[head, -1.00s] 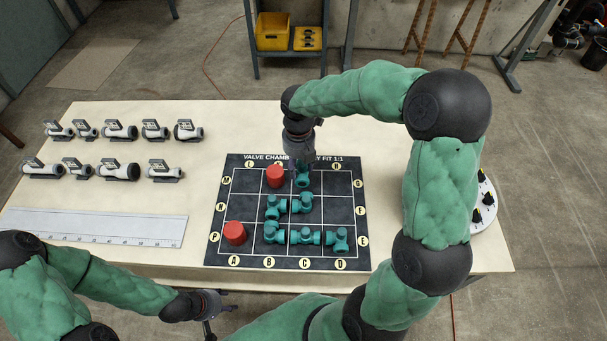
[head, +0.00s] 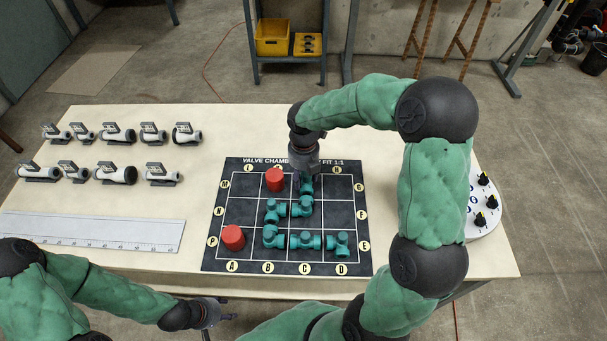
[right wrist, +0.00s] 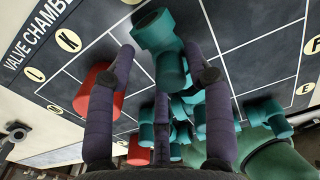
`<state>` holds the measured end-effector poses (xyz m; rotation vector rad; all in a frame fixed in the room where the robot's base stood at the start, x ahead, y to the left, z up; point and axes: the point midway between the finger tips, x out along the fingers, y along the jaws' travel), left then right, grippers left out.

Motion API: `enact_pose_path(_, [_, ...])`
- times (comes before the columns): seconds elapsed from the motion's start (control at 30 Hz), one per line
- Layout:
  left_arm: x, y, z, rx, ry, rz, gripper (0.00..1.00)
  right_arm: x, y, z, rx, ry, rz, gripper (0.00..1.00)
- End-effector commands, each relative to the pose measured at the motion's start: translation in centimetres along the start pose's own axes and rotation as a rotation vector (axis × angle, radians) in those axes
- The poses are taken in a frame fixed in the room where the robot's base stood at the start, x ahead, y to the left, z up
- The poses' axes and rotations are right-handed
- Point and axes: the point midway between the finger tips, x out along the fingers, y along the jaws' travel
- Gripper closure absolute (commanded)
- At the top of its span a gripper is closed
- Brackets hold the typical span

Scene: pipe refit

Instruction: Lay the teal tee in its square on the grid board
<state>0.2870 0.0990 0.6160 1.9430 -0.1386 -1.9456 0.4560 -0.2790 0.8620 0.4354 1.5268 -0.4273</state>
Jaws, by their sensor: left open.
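My right gripper (head: 306,178) points down over the top row of the dark grid board (head: 210,255), in the third column from the left. It is shut on a teal tee (head: 306,188), which also shows between its fingers in the right wrist view (right wrist: 168,60). The tee is at or just above the board; I cannot tell whether it touches. The gripper body hides part of the tee and the board's title. My left gripper (head: 222,310) is open and empty, in front of the table's near edge.
Several other teal fittings (head: 305,241) lie in the middle and bottom rows. Red pieces stand in the top row (head: 274,180) and bottom left (head: 233,237). Grey valves (head: 118,135), a ruler (head: 90,230) and a round dial panel (head: 482,205) lie around the board.

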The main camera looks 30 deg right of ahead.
Motion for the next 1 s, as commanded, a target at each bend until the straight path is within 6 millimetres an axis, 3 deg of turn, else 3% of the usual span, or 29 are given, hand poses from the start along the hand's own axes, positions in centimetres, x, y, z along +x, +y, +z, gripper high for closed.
enact_pose_path(0.47, [-0.1,0.1,0.0,0.000,0.000,0.000,0.53,-0.6,0.0,0.0,0.000,0.000,0.000,0.29])
enact_pose_path(1.0, [-3.5,1.2,0.1,0.000,0.000,0.000,0.53,-10.2,0.0,0.1,0.001,-0.003,0.001,0.29])
